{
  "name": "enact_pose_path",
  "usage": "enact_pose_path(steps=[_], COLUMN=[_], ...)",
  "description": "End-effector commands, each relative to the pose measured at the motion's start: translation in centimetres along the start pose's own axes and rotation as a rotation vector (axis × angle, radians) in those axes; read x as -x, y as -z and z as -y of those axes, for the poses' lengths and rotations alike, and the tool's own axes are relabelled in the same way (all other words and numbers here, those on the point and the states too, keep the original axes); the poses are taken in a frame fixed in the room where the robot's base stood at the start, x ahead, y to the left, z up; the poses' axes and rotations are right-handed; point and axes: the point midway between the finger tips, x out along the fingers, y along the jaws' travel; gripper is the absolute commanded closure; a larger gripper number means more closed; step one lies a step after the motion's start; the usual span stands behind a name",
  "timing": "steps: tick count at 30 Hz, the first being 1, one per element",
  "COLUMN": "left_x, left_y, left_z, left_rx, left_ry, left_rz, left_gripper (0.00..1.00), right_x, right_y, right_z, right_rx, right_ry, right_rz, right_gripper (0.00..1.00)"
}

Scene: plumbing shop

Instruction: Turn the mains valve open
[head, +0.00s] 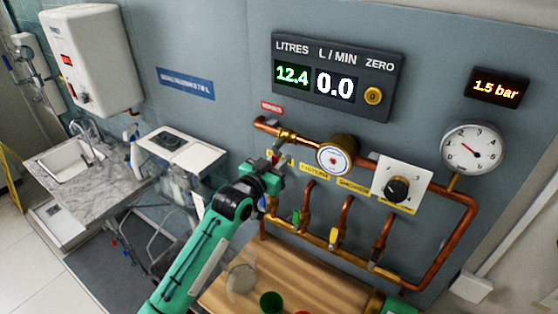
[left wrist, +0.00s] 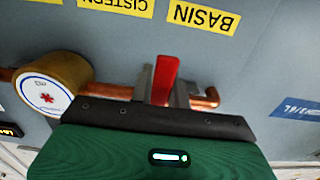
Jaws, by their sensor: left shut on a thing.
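The mains valve's red lever (left wrist: 165,80) stands between my left gripper's fingers in the left wrist view. It appears to lie across the copper pipe (left wrist: 205,100). In the head view my left gripper (head: 272,164) is at the brass valve body (head: 287,135), below the red mains label (head: 272,107), and is shut on the lever. The gripper hides most of the lever there. The flow display (head: 336,85) reads 0.0 L/min, and the litres display (head: 293,74) reads 12.4.
A round brass meter (head: 337,155), a black knob (head: 397,189) and a pressure gauge (head: 472,148) sit along the pipe to the right. Several branch pipes with coloured levers hang below. A wooden bench top (head: 330,274) lies underneath. A sink (head: 80,160) is at left.

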Motion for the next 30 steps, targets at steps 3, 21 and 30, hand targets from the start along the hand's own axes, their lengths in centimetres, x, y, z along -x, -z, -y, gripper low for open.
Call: enact_pose_path(steps=[3,21,30], left_x=[0.0,0.0,0.0], left_y=[0.0,0.1,0.6], left_z=[0.0,1.8,2.7], left_rx=[-0.002,-0.31,-0.507], left_ry=[0.0,0.0,0.0], left_rz=[0.0,0.001,0.001], left_gripper=[1.0,1.0,1.0], right_x=[0.0,-1.9,-2.4], right_y=[0.1,-0.1,-0.2], right_z=[0.3,0.5,0.1], right_rx=[-0.001,0.0,0.002], right_ry=[0.003,0.005,0.0], right_rz=[-0.001,-0.001,0.0], right_gripper=[0.64,0.64,0.64])
